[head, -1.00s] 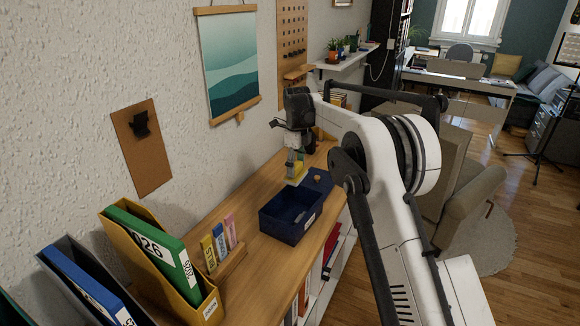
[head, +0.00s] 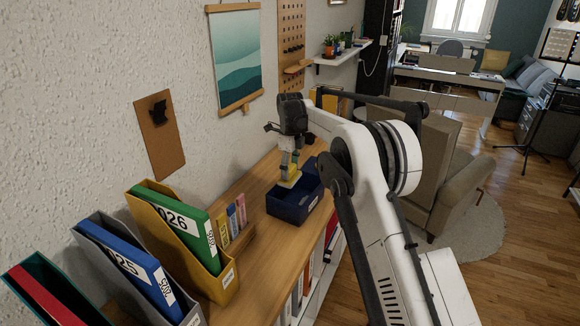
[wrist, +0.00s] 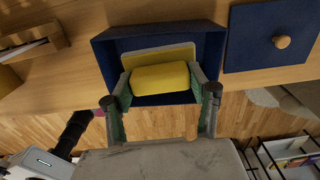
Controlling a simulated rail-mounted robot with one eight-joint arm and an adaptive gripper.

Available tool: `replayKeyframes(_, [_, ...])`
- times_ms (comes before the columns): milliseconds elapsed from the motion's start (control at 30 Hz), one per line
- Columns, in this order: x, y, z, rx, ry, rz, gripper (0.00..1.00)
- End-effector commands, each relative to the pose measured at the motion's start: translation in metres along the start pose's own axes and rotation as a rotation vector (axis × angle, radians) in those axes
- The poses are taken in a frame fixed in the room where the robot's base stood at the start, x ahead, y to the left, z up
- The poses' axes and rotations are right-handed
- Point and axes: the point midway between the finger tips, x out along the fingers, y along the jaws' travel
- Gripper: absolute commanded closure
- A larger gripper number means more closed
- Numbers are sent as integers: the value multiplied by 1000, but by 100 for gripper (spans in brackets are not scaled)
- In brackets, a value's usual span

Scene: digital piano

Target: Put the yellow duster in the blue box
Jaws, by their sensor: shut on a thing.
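The yellow duster (wrist: 160,77) is a yellow block with a wider, flat pale-and-yellow pad under it. My gripper (wrist: 160,84) is shut on it, one finger on each side. In the head view the duster (head: 289,180) is at the far left part of the open blue box (head: 289,213), below my gripper (head: 290,163). In the wrist view the duster covers much of the box opening, with the blue box's rim (wrist: 160,30) around it. I cannot tell how far the duster is above the box floor.
A blue lid with a wooden knob (wrist: 282,42) lies beside the box. A wooden holder with coloured markers (head: 235,240) and several upright file holders (head: 160,225) stand nearer on the wooden top. The wall is close on the left.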

Motion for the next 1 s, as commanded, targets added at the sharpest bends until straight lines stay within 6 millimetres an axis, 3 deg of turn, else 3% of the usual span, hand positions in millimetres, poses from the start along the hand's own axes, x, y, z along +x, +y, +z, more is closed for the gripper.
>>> replayKeyframes(1000, [70, 0, 0, 0, 0, 0, 74])
